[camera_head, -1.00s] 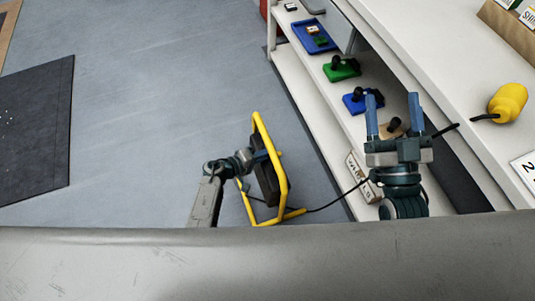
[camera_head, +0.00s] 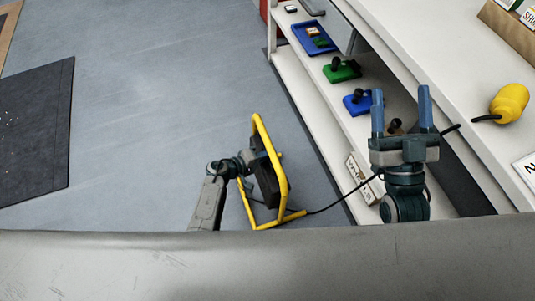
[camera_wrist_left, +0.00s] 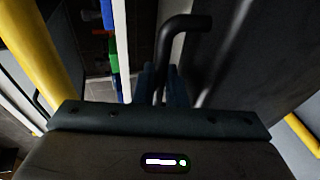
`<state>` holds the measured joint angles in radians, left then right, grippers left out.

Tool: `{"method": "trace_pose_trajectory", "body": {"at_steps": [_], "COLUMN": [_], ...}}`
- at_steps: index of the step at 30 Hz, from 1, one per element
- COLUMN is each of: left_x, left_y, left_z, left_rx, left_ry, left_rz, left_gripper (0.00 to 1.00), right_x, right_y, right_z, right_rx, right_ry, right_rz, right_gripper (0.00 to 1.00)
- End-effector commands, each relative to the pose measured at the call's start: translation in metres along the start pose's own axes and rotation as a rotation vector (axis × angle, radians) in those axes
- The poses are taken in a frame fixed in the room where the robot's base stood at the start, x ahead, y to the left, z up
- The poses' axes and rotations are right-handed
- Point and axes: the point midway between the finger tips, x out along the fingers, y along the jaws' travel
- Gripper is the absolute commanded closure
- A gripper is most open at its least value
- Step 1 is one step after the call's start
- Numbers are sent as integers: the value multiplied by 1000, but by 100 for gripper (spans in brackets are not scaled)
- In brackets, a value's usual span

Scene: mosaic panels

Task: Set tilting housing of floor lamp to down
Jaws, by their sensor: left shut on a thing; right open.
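The floor lamp stands on the floor, with a yellow tube frame (camera_head: 285,180) and a dark tilting housing (camera_head: 266,182) inside it. The housing looks close to upright, slightly tilted. My left gripper (camera_head: 248,160) reaches in from the left at the back of the housing, its fingers mostly hidden. In the left wrist view, the fingers (camera_wrist_left: 165,85) are shut on a black bent handle (camera_wrist_left: 184,24) beside the dark housing (camera_wrist_left: 255,60). The yellow frame (camera_wrist_left: 38,50) passes at the left. My right gripper (camera_head: 403,112) is open and empty in front of the shelf.
A yellow bulb-shaped thing (camera_head: 510,103) lies on top. A black cable (camera_head: 335,203) runs from the lamp. Open floor lies left.

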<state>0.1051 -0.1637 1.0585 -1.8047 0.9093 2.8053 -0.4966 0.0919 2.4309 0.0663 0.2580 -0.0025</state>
Motion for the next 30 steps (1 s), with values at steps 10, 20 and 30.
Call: {"method": "trace_pose_trajectory", "body": {"at_steps": [10,20,30], "left_x": [8,18,35], "left_y": [4,6,6], "left_z": [2,4,7], "left_rx": [-2,-2,-2], "left_ry": [-2,-1,-1], "left_rz": [0,0,-1], "left_gripper": [100,100,100], "right_x": [-37,-104,-180], "right_y": [-2,-13,-26], "right_z": [67,117,136], "right_rx": [58,120,171], "right_ry": [-440,-872,-1264], "right_rz": [18,19,4], "right_gripper": [32,32,32]}}
